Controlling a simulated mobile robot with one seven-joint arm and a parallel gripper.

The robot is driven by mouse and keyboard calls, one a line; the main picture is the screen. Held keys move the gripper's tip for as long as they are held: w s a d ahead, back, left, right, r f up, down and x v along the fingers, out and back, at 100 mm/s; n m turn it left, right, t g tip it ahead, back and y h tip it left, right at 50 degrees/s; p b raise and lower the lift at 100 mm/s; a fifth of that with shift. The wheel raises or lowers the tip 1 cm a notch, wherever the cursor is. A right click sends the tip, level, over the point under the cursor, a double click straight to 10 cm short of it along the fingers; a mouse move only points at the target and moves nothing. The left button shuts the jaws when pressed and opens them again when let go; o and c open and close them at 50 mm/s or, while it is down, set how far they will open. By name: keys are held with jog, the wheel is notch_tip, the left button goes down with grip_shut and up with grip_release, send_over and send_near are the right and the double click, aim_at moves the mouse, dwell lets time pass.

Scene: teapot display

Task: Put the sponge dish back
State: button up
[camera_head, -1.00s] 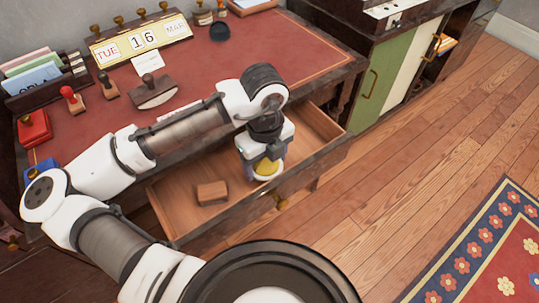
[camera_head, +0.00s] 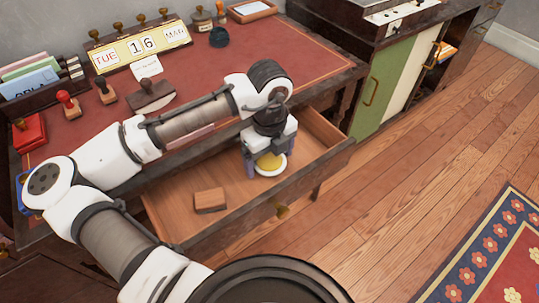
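The sponge dish (camera_head: 271,168) is a small white round dish with a yellow sponge in it. It shows inside the outline of the pulled-out wooden drawer (camera_head: 228,222), toward the drawer's right half. My gripper (camera_head: 271,162) points down over it, with one finger at the dish's left side and the other at its right. The gripper body hides the dish's far side. I cannot tell whether the fingers press on the dish, or whether it rests on the drawer floor.
A brown block (camera_head: 210,200) lies in the drawer, left of the dish. The red-topped desk (camera_head: 255,62) holds stamps, a date calendar (camera_head: 140,42) and a dark round item (camera_head: 219,37). A green-and-white cabinet (camera_head: 376,92) stands to the right. The wooden floor (camera_head: 420,150) is clear there.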

aim_at(270, 159)
notch_tip(270, 159, up, 12)
jog(key=shift+r+p, duration=0.15)
jog(key=shift+p, duration=0.95)
